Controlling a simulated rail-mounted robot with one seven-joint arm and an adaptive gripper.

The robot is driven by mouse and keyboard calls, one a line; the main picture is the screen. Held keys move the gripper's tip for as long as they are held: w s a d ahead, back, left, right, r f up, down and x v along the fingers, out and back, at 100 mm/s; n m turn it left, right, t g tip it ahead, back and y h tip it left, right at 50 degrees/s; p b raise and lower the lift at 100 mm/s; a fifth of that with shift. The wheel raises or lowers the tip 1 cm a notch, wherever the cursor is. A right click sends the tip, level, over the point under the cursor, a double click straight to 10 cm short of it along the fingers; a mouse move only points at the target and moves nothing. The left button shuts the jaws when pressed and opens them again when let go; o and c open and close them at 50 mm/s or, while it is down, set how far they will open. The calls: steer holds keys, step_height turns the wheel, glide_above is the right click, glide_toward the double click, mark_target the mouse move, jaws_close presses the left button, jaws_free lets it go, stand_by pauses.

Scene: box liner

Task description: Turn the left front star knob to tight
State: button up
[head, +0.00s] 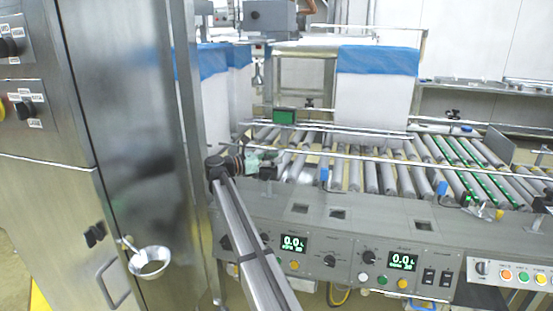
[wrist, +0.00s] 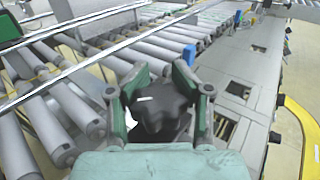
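In the wrist view, a black star knob (wrist: 165,112) with a white mark sits between the two green fingers of my gripper (wrist: 160,75). The fingers straddle it, one on each side, and it fills most of the gap. I cannot tell whether both fingers press on it. In the head view, my gripper (head: 257,161) is at the left front corner of the roller conveyor. The knob is hard to make out there among the fingers and the arm.
The roller conveyor (head: 370,176) stretches right, with metal guide rails above it. A control panel (head: 340,263) with displays and knobs is on its front. A steel cabinet (head: 130,100) stands close on the left. A blue-topped white liner (head: 376,90) hangs behind the rollers.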

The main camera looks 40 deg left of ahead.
steer(key=shift+s+a, duration=0.2)
steer(key=shift+s, duration=0.15)
steer(key=shift+w, duration=0.15)
steer(key=shift+w+d+r, duration=0.1)
steer(key=shift+w+r, duration=0.05)
steer(key=shift+r, duration=0.4)
step_height(320, 180, up, 9)
steer(key=shift+f, duration=0.1)
steer(key=shift+o, duration=0.3)
